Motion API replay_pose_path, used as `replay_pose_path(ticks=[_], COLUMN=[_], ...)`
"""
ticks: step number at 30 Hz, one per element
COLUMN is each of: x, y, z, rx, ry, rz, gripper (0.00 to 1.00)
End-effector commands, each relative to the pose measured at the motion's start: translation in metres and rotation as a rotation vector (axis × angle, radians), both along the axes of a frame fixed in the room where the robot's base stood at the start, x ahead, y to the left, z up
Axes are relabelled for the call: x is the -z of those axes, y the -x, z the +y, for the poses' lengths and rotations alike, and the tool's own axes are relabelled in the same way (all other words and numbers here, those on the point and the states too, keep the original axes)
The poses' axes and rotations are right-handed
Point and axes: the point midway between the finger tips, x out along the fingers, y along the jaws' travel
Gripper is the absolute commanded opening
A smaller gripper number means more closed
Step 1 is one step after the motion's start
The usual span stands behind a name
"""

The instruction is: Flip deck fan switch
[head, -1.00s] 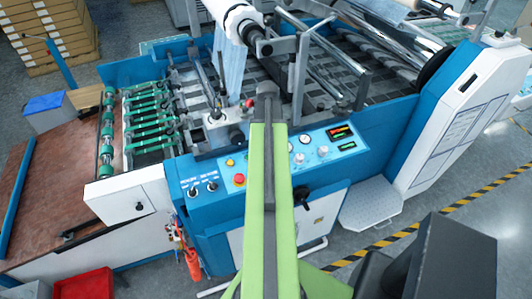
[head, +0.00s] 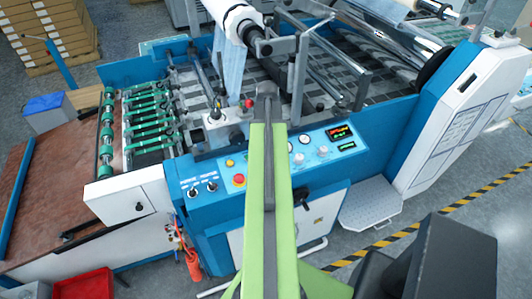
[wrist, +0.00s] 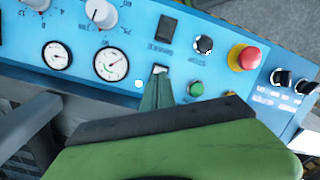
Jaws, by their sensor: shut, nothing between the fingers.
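My gripper (wrist: 157,93) is shut and empty in the wrist view. Two black toggle switches (wrist: 281,78) are at the panel's right end and also show in the head view (head: 193,191). The labels are too small or tilted to read, so I cannot tell which one is the deck fan switch. In the head view my arm hides the gripper and the middle of the panel.
The laminating machine (head: 378,135) fills the head view. A red bin (head: 84,284) stands on the floor.

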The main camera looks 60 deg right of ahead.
Motion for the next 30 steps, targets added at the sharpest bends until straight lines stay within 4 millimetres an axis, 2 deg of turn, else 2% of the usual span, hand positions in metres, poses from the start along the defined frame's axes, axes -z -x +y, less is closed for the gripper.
replay_pose_path(ticks=[30], x=[0.010], y=[-0.001], z=[0.001], rx=[-0.002], ry=[0.000], rz=[0.000], gripper=[0.00])
